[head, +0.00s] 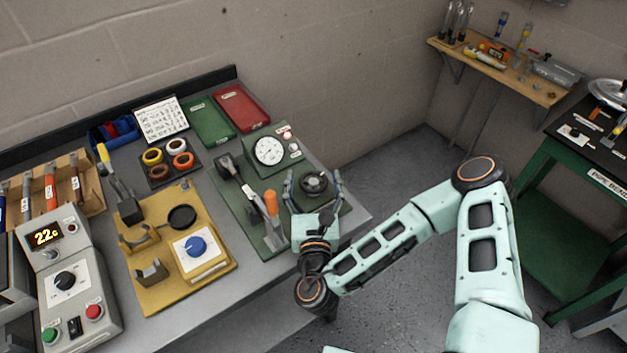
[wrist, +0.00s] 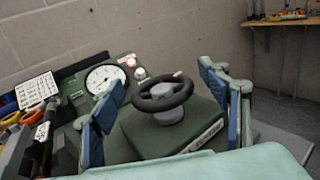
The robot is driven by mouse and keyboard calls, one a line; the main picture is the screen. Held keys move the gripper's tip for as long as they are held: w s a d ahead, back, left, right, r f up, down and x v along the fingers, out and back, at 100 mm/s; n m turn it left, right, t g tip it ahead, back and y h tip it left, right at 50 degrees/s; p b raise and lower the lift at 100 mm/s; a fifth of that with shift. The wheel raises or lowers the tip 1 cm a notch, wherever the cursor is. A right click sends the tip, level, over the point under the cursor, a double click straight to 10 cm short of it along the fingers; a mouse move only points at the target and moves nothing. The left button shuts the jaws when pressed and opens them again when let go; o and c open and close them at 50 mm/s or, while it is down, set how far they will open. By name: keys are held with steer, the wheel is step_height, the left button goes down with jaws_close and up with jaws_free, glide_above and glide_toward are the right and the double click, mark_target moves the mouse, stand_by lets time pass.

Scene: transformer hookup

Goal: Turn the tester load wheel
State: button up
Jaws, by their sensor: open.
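The tester load wheel (head: 316,184) is a small black handwheel on the green tester, near the right end of the bench. In the wrist view the wheel (wrist: 163,94) shows its dark ring on a grey hub, on a raised green block. My gripper (head: 313,180) is open, with one finger on each side of the wheel. In the wrist view the gripper's (wrist: 165,88) blue-padded fingers stand left and right of the wheel, with visible gaps to the rim. The tester's round white dial (head: 269,151) is behind the wheel.
An orange-handled lever (head: 271,204) stands close left of my gripper on the tester. A yellow fixture (head: 180,278) with a blue knob lies further left, beside a grey control box (head: 66,283). Red (head: 241,108) and green trays lie at the back. Floor shows right of the bench.

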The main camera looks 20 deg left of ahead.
step_height(320, 180, up, 10)
steer(key=shift+f, duration=0.25)
stand_by(0.4)
steer(key=shift+w+d+b, duration=0.1)
steer(key=shift+w+b, duration=0.2)
steer(key=shift+b, duration=0.15)
steer(key=w+r+t+y+b, duration=0.1)
steer(key=w+t+y+b, duration=0.2)
steer(key=y+b, duration=0.15)
steer(key=n+g+y+b, duration=0.9)
steer(key=n+g+b, duration=0.6)
steer(key=g, duration=0.5)
glide_toward(315, 178)
steer(key=shift+m+h, duration=0.25)
steer(key=shift+m, duration=0.05)
steer(key=a, duration=0.3)
steer(key=a+b, duration=0.1)
steer(key=a, duration=0.5)
steer(key=shift+s+a+r+b, duration=0.15)
steer(key=shift+s+a+b, duration=0.15)
steer(key=shift+a, duration=0.05)
steer(key=shift+c, duration=0.4)
